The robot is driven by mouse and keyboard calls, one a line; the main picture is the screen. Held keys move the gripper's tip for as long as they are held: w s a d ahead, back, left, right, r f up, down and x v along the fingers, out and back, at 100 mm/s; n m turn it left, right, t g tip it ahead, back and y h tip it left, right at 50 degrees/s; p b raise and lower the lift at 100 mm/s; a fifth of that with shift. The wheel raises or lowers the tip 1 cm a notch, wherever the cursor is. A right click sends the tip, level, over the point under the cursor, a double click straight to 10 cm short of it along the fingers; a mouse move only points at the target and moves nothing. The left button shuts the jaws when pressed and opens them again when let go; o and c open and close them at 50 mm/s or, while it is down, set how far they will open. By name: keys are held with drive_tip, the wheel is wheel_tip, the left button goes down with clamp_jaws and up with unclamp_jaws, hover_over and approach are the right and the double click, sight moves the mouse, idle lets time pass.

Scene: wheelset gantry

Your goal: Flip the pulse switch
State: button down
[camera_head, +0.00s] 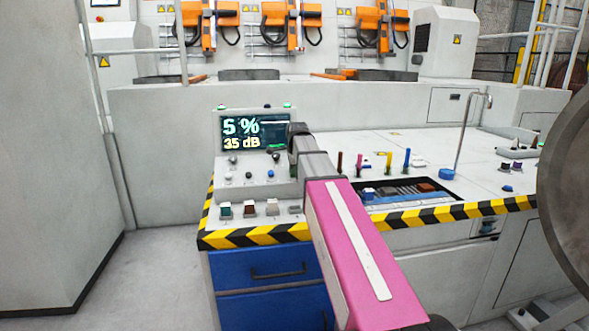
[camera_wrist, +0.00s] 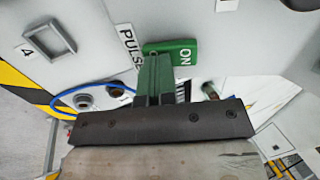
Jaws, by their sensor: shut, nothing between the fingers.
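The PULSE label (camera_wrist: 130,48) is on the pale panel in the wrist view, just left of my fingers. A green plate (camera_wrist: 184,52) with rotated white letters, which read as NO or ON, is beside it. My gripper (camera_wrist: 154,62) is shut and empty, and its narrow greenish fingers overlap the plate's left end. I cannot tell whether they touch it. No pulse switch lever is clearly visible; my fingers may hide it. In the head view my gripper (camera_head: 287,143) is over the right side of the control console (camera_head: 262,187).
The console display (camera_head: 247,132) reads 5 % and 35 dB. Several small knobs and switches are on the console below it. A metal-tipped part (camera_wrist: 210,91) is right of my fingers, and a knob with a blue ring (camera_wrist: 85,100) is left. A tool tray (camera_head: 440,197) lies to the right.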

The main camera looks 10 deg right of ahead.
drive_tip(key=shift+f, duration=0.25)
drive_tip(key=shift+w+r, duration=0.1)
drive_tip(key=shift+r, duration=0.7)
drive_tip(key=w+v, duration=0.1)
drive_tip(key=v, duration=1.3)
drive_tip(key=shift+r, duration=0.2)
drive_tip(key=shift+w, duration=0.1)
